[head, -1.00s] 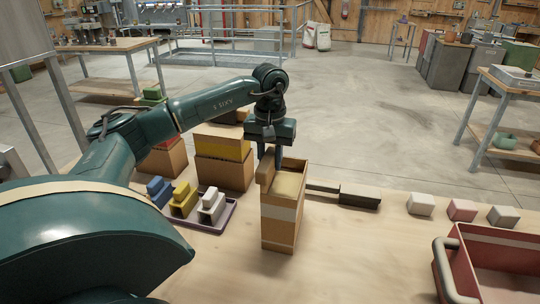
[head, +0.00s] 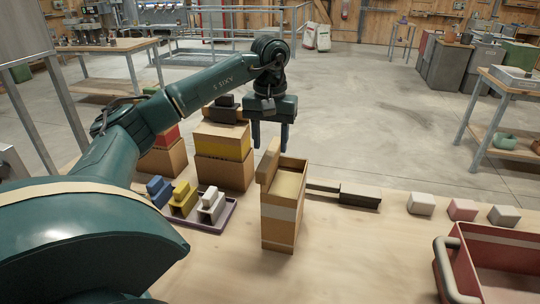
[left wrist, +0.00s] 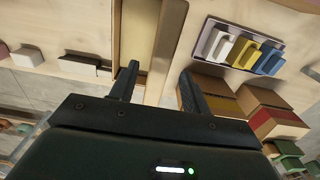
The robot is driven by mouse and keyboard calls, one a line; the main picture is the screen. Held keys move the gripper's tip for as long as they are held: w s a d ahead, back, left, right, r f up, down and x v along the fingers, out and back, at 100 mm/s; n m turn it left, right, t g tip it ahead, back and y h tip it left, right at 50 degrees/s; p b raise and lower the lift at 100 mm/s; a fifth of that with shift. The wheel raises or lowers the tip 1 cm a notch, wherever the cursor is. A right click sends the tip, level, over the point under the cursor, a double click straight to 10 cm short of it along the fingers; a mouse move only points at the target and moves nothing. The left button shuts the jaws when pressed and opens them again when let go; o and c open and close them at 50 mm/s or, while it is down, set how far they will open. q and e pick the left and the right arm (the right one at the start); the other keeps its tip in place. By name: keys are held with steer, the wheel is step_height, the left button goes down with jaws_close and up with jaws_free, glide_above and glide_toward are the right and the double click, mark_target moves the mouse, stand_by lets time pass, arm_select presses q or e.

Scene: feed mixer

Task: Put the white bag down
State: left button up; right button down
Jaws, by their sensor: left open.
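The white bag (head: 282,213), a tall tan box-like bag with a pale band, stands upright on the table. Its top is open, with a raised flap on the left, and pale content shows inside. It also shows in the left wrist view (left wrist: 135,35). My left gripper (head: 270,143) is open and empty, just above and behind the bag's top, apart from it. In the left wrist view its two fingers (left wrist: 160,80) are spread, with the bag beyond them. My right gripper is not in view.
Bags with yellow (head: 224,150) and red (head: 166,158) bands stand behind left. A purple tray (head: 222,222) holds blue, yellow and white pieces. A dark flat bar (head: 360,196), small blocks (head: 462,210) and a red tub (head: 500,250) lie right. The front middle table is clear.

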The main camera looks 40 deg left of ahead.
arm_select(q)
step_height(320, 180, up, 7)
steer(key=p, duration=0.1)
stand_by(0.3)
steer(key=shift+s, duration=0.1)
stand_by(0.3)
